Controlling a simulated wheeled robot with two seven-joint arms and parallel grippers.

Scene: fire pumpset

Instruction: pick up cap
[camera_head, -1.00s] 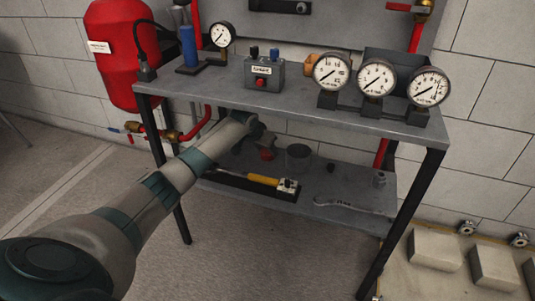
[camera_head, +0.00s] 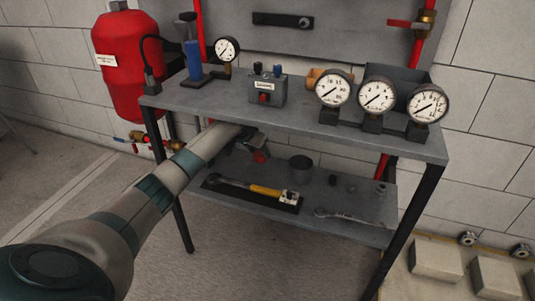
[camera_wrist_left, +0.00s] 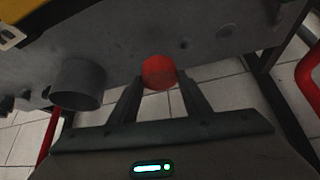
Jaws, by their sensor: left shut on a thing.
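The red cap (camera_head: 260,156) shows under the table top, above the lower shelf (camera_head: 340,200). My left gripper (camera_head: 256,144) reaches in from the left under the table top and is shut on the cap. In the left wrist view the round red cap (camera_wrist_left: 159,72) sits between the two fingertips (camera_wrist_left: 160,85). Part of the gripper is hidden in shadow by the table top. My right gripper is in neither view.
On the shelf stand a dark cylindrical cup (camera_head: 300,168), a yellow-handled tool in a tray (camera_head: 250,193) and a wrench (camera_head: 345,217). The table top (camera_head: 215,97) is close above my arm. Table legs (camera_head: 170,185) flank the shelf.

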